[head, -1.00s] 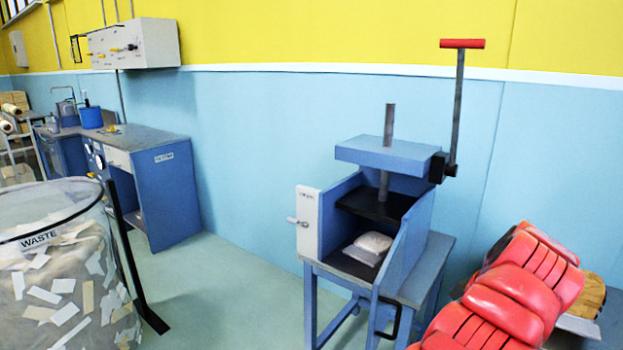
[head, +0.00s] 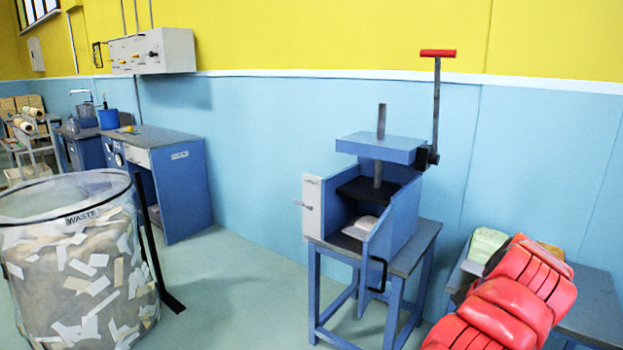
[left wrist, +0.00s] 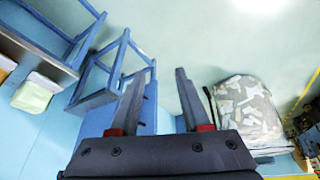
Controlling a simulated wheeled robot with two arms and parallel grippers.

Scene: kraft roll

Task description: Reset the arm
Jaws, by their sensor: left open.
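My left gripper (left wrist: 155,110) shows in the left wrist view, its two dark fingers apart with nothing between them. It hangs in free air; the head view does not show it. The right gripper is in neither view. A red segmented arm part, which I take to be mine, fills the lower right of the head view. The blue press (head: 390,225) stands on a blue-legged stand (head: 400,262), with its red-handled lever (head: 437,55) raised. A pale packet (head: 360,228) lies inside the press, under the dark plate.
A clear waste bin (head: 75,270) with paper scraps stands at left. A blue bench (head: 180,195) is behind it. A blue table (head: 597,300) at right holds a pale green packet (head: 487,243), partly hidden by the red arm. Floor between bin and press is clear.

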